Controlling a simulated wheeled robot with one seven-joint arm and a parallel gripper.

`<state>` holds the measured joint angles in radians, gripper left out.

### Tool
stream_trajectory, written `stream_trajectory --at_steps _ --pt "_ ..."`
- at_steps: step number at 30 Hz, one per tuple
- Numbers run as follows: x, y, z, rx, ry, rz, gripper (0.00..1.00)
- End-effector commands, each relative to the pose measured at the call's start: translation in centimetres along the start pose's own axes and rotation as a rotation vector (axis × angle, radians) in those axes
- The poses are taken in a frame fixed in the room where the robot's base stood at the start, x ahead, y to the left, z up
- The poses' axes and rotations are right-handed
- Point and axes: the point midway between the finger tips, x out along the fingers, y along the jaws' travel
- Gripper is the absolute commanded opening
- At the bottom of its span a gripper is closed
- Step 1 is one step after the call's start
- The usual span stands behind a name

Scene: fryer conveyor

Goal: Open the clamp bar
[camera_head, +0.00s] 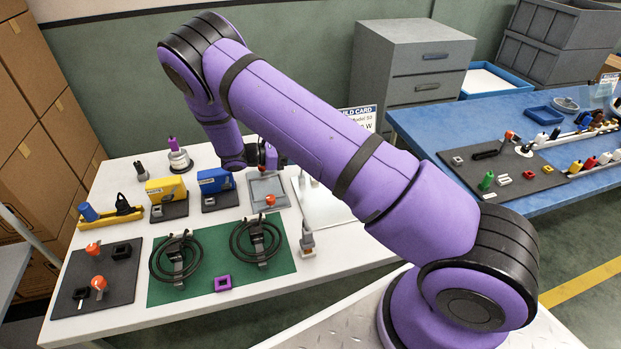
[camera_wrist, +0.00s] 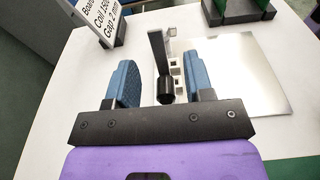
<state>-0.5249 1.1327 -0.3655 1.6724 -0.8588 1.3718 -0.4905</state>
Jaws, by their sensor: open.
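A grey upright bar (camera_wrist: 158,51) with a black cylindrical knob (camera_wrist: 166,90) at its lower end shows in the wrist view; it looks like the clamp bar. My gripper (camera_wrist: 165,88) is open. Its two blue fingers stand on either side of the knob with a gap on each side. Whether the knob lies at fingertip depth I cannot tell. Small pale blocks (camera_wrist: 177,72) sit behind the knob, beside a shiny metal plate (camera_wrist: 240,72). In the head view my gripper (camera_head: 268,156) is small and partly hidden, and my purple arm hides part of the plate area.
A white card (camera_wrist: 92,20) stands upper left in the wrist view and dark green blocks (camera_wrist: 240,10) upper right. In the head view, a green mat (camera_head: 210,262) holds two black coils (camera_head: 175,260). Yellow (camera_head: 166,188) and blue (camera_head: 215,180) devices stand behind it.

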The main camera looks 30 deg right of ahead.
Motion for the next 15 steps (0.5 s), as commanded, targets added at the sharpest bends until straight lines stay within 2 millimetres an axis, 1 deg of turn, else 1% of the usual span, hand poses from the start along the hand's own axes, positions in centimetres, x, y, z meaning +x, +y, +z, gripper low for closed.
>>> stream_trajectory --at_steps 3,15 --pt "0.1 -2.6 0.4 -0.004 -0.001 0.001 0.48" --pt "0.9 -11.0 1.3 -0.004 -0.002 0.001 0.48"
